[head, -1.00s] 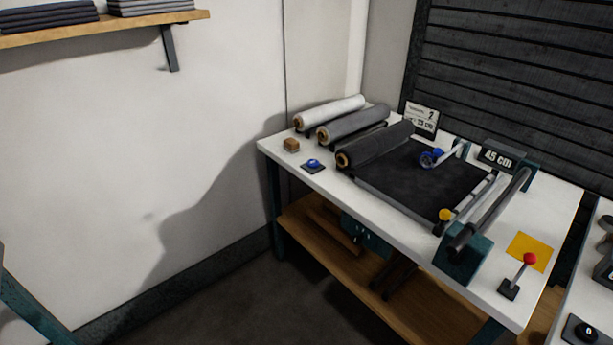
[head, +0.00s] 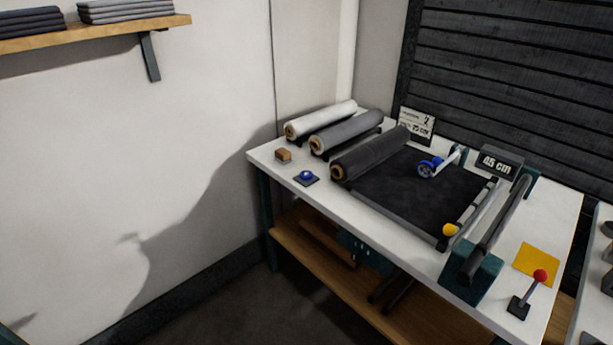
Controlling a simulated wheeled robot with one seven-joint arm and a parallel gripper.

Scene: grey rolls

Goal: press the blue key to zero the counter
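The blue key (head: 306,175) is a small round blue button on a dark square base. It sits near the left front edge of the white table, in front of the rolls. A blue wheel (head: 430,166) on a light arm stands on the dark fabric behind the rolls' right end. My gripper is not in view.
White, grey and dark rolls (head: 372,153) lie behind the key. A small brown block (head: 283,155) is left of it. A red-knobbed lever (head: 539,276) and yellow square (head: 537,263) are at the right. A wall shelf (head: 95,33) hangs upper left.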

